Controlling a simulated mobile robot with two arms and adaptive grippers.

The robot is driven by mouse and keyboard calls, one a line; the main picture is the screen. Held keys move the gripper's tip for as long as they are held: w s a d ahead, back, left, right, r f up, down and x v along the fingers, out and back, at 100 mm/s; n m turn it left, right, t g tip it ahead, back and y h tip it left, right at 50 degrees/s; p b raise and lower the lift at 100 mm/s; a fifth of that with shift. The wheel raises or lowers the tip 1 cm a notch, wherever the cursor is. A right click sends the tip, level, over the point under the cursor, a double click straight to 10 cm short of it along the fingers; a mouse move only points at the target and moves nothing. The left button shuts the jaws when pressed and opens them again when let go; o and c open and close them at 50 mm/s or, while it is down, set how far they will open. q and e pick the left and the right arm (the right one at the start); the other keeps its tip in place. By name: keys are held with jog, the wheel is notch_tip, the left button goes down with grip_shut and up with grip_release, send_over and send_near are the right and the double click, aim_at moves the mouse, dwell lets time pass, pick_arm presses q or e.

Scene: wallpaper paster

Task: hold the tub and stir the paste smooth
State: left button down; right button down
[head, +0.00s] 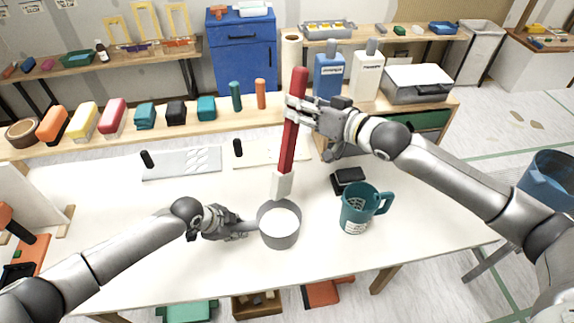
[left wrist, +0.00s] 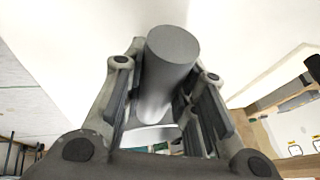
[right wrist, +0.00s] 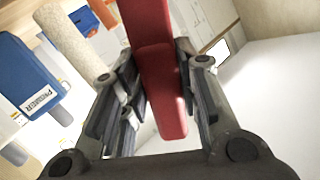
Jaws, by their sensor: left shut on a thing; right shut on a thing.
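A grey tub (head: 263,236) with white paste (head: 281,222) inside stands upright on the white table. My left gripper (head: 246,228) is at the tub's left side, shut on its grey round handle, which shows between the fingers in the left wrist view (left wrist: 168,75). My right gripper (head: 294,108) is shut on the red handle of a stirrer (head: 290,145), also seen in the right wrist view (right wrist: 160,85). The stirrer is nearly upright, with its pale block end (head: 283,185) down at the tub's far rim. That end appears above the paste; whether it touches the rim is unclear.
Flat boards (head: 181,162) lie behind. A shelf (head: 60,147) with coloured blocks lines the back.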

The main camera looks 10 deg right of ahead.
pick_arm(q)
jog(key=shift+s+f, duration=0.1)
jog(key=shift+f, duration=0.05)
jog(key=c, duration=1.1)
grip_release()
jog(key=v, duration=1.2)
